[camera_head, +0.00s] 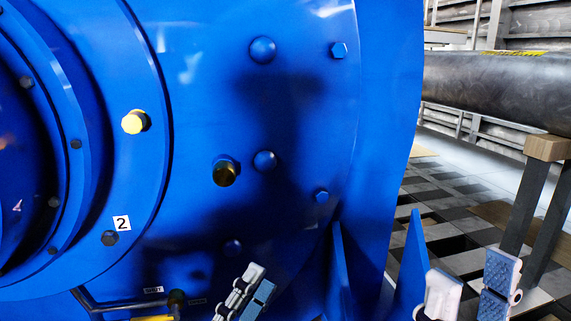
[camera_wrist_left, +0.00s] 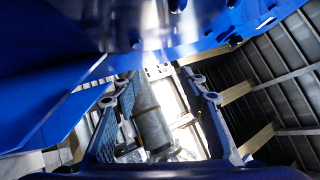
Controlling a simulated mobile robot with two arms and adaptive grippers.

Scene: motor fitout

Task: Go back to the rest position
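My left gripper (camera_head: 247,290) is at the bottom of the head view, in front of the lower part of the large blue motor housing (camera_head: 300,110). In the left wrist view its two padded fingers (camera_wrist_left: 155,92) stand wide apart with nothing held between them. A grey cylindrical shape (camera_wrist_left: 150,125) shows beyond the fingers. My right gripper (camera_head: 470,292) is at the bottom right of the head view, right of a blue fin. Its fingers are apart, and no object shows between them.
A yellow handle (camera_head: 153,318) lies low left. A large dark pipe (camera_head: 490,85) rests on a wooden block (camera_head: 547,148). Tiled floor lies right.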

